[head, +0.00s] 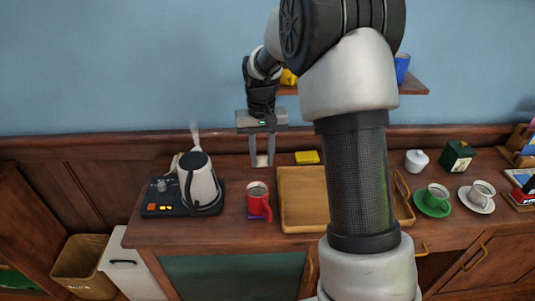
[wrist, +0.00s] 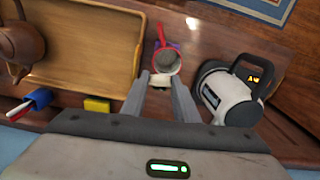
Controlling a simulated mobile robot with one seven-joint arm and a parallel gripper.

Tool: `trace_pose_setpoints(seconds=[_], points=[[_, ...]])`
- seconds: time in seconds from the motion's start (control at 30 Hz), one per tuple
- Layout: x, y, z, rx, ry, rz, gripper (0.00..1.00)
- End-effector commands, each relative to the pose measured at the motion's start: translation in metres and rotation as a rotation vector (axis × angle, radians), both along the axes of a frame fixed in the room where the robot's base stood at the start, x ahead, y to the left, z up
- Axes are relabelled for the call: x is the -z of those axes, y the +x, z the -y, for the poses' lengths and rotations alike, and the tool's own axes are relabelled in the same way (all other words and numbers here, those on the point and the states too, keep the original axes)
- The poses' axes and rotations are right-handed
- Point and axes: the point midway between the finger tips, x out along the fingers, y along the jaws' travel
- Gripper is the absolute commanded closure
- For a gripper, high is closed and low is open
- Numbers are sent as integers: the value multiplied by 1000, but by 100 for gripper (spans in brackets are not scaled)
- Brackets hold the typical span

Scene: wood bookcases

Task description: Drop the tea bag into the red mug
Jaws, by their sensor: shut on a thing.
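My gripper (head: 262,164) points down above the counter, shut on a small pale tea bag (head: 262,160) held between its fingertips. In the wrist view the tea bag (wrist: 160,80) shows between the fingers, close to the near edge of the red mug in the picture. The red mug (head: 258,205) stands upright on the counter, below the gripper in the head view. Its open top, with a greyish surface inside, shows in the wrist view (wrist: 166,62). The tea bag appears apart from the mug and above it; the exact height gap cannot be told.
A steaming white kettle (head: 200,184) on a black base (head: 160,208) stands left of the mug. A wooden tray (head: 300,215) is close on its right. A yellow block (head: 307,157) lies behind the tray.

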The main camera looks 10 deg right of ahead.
Motion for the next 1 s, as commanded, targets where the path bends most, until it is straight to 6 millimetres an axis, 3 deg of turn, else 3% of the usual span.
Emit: trace_pose_setpoints(seconds=[0.4,0.77,0.8,0.9,1.0], points=[[49,0,0,0,0,-1,94],[55,0,0,-1,0,-1,94],[55,0,0,-1,0,-1,71],[55,0,0,-1,0,-1,55],[55,0,0,-1,0,-1,51]])
